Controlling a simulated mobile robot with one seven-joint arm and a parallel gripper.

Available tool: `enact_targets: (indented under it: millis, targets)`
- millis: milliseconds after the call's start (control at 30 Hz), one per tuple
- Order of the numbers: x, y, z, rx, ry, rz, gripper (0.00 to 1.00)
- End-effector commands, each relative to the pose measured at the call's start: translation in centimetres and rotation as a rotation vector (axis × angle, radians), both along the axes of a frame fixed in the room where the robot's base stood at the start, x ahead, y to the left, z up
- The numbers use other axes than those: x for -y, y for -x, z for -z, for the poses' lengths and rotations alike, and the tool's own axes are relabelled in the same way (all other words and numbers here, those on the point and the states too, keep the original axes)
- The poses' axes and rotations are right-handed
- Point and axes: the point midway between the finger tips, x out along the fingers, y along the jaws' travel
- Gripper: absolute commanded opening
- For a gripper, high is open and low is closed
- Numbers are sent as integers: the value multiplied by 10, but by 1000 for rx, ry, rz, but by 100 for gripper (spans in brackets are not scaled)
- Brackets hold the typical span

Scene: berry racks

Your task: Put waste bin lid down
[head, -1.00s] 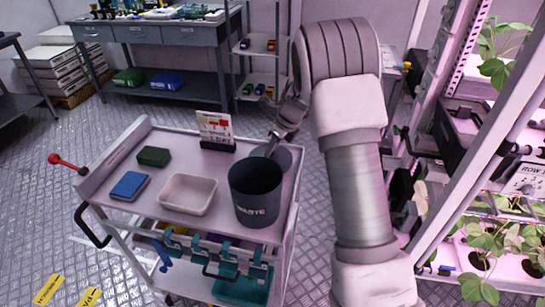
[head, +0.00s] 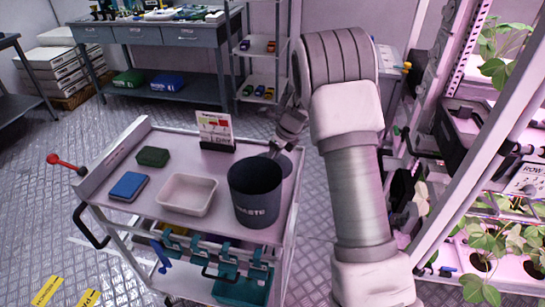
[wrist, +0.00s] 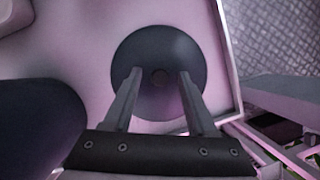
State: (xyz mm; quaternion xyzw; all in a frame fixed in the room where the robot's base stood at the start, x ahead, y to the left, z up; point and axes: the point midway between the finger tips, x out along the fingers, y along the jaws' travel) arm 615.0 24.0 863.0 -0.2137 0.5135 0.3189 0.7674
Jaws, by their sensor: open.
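The waste bin lid (wrist: 158,48) is a dark round disc with a small knob at its centre. It lies on the trolley's top near the right edge, just behind the bin, and partly shows in the head view (head: 285,167). My gripper (wrist: 159,72) is open above the lid, its two fingers on either side of the knob in the picture. Whether they touch the lid is unclear. In the head view the gripper (head: 275,150) is small and partly hides the lid. The dark waste bin (head: 255,196) stands uncovered on the trolley, left of the lid in the wrist view (wrist: 35,125).
The trolley top (head: 150,190) also holds a white tray (head: 187,207), a blue box (head: 130,186), a green box (head: 153,156) and a sign (head: 214,130). Teal bins (head: 240,285) sit on its lower level. A plant rack (head: 470,180) stands at the right.

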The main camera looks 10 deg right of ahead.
Motion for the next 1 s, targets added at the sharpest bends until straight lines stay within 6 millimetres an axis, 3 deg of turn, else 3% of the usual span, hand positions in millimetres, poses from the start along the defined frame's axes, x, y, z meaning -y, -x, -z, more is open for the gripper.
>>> enact_targets:
  millis: [167, 600, 867, 1000]
  targets:
    - [2, 1, -11, 1, 0, 0, 58]
    - [26, 25, -94, 3, 0, 1, 58]
    - [32, 34, -117, 5, 2, -11, 58]
    - [30, 47, -137, 42, 32, -107, 58]
